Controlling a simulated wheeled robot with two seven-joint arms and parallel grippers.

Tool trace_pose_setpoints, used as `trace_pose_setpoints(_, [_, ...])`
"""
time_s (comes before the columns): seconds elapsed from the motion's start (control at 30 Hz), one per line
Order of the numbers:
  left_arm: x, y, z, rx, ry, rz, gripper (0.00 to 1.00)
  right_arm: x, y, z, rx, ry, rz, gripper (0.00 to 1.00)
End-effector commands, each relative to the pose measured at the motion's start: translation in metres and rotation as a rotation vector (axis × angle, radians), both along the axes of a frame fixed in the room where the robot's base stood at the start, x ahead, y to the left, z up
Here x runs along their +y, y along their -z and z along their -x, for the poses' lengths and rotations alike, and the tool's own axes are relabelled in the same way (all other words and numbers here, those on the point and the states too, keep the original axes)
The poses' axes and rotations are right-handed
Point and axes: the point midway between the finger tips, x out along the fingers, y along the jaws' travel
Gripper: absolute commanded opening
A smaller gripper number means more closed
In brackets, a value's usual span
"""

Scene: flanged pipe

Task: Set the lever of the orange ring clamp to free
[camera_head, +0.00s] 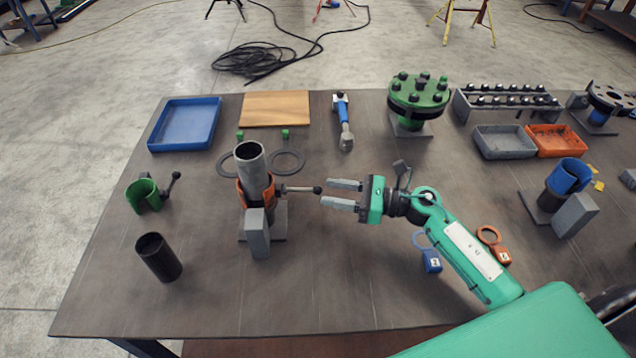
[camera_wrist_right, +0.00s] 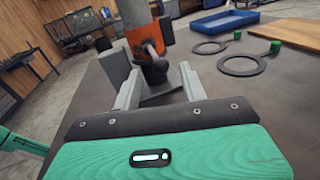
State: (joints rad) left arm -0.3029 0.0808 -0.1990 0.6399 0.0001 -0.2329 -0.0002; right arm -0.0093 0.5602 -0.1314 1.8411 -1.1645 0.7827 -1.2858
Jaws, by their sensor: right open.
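The orange ring clamp (camera_head: 243,193) sits around an upright grey pipe (camera_head: 250,165) on a stand at the left of the table. Its lever (camera_head: 300,190) sticks out to the right and ends in a dark knob (camera_head: 317,190). In the right wrist view the clamp (camera_wrist_right: 128,54) shows ahead, and the knob (camera_wrist_right: 155,72) lies between the fingers. My right gripper (camera_head: 343,194) is open and empty, its fingertips just right of the knob in the head view. It also shows in the wrist view (camera_wrist_right: 157,88). My left gripper is not in view.
A grey block (camera_head: 257,233) stands in front of the clamp. A green clamp (camera_head: 144,196) and a dark tube (camera_head: 158,257) stand to the left. Two dark rings with green tags, including one (camera_head: 287,163), lie behind. The front middle of the table is clear.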

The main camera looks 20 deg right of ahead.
Motion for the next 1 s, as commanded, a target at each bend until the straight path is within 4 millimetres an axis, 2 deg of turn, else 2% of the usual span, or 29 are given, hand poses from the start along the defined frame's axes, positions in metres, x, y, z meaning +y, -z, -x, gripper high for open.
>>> trace_pose_setpoints(0.03, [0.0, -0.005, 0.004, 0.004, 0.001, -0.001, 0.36, 0.009, -0.004, -0.006, 0.0, 0.0, -0.004, 0.43])
trace_pose_setpoints(0.2, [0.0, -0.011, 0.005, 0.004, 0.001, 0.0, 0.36, 0.028, -0.002, -0.017, 0.001, 0.0, -0.003, 0.43])
trace_pose_setpoints(0.4, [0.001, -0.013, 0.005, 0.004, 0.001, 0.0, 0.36, 0.037, 0.0, -0.022, 0.0, 0.0, -0.001, 0.43])
trace_pose_setpoints(0.63, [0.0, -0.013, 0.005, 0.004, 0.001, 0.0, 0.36, 0.037, 0.0, -0.022, 0.001, 0.0, -0.001, 0.43])
trace_pose_setpoints(0.67, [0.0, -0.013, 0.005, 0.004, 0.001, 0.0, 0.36, 0.037, 0.0, -0.022, 0.001, 0.0, -0.001, 0.39])
trace_pose_setpoints(0.87, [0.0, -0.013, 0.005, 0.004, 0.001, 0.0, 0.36, 0.037, 0.0, -0.022, 0.001, 0.0, -0.001, 0.0])
trace_pose_setpoints(1.0, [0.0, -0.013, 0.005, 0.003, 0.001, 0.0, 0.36, 0.037, 0.0, -0.022, 0.001, 0.0, -0.001, 0.0])
